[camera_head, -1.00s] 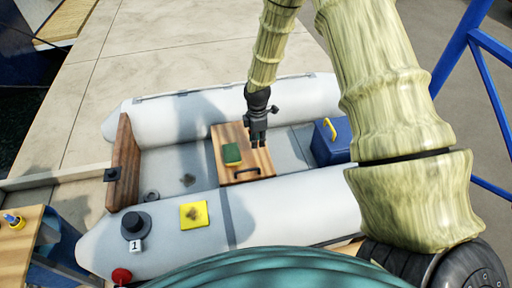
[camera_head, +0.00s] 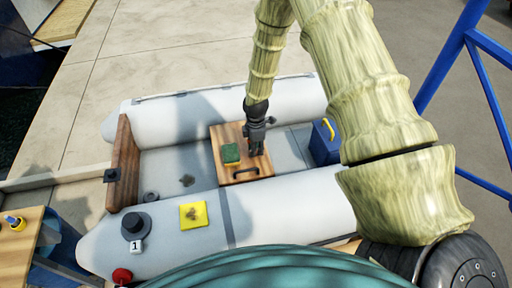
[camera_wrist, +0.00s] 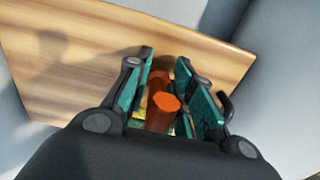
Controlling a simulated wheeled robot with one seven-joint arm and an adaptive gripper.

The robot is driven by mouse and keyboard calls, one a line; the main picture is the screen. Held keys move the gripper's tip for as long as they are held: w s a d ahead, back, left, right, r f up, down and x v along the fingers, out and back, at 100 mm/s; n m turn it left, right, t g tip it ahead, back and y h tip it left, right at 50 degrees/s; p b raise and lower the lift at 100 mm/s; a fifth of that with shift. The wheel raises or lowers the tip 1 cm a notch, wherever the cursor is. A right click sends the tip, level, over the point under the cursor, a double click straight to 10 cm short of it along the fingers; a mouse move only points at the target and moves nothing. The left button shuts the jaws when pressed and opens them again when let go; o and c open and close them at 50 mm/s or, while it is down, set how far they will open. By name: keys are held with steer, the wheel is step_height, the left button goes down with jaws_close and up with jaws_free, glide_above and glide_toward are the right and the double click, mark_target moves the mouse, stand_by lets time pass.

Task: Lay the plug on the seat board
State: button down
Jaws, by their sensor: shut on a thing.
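The seat board (camera_head: 222,136) is a wooden panel lying across the grey inflatable boat. It also fills much of the wrist view (camera_wrist: 95,75). My gripper (camera_head: 256,150) is over the board's right part, pointing down. In the wrist view, my gripper (camera_wrist: 168,85) has its teal fingers on either side of the orange-brown plug (camera_wrist: 163,107) and is shut on it. The plug's round end faces the camera; its far end is partly hidden by the fingers. I cannot tell whether the plug touches the board. The head view does not show the plug clearly.
A green sponge-like block (camera_head: 230,153) lies on the board, left of my gripper. A dark handle (camera_head: 246,171) is at the board's near edge. A blue box (camera_head: 322,147) with a yellow handle stands to the right. A yellow pad (camera_head: 193,215) lies on the near tube.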

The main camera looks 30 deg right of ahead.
steer(key=c, duration=1.2)
jaws_free()
steer(key=shift+f, duration=0.1)
steer(key=shift+c, duration=0.2)
steer(key=shift+r+b, duration=0.9)
steer(key=shift+r, duration=5.25)
steer(key=shift+r, duration=0.15)
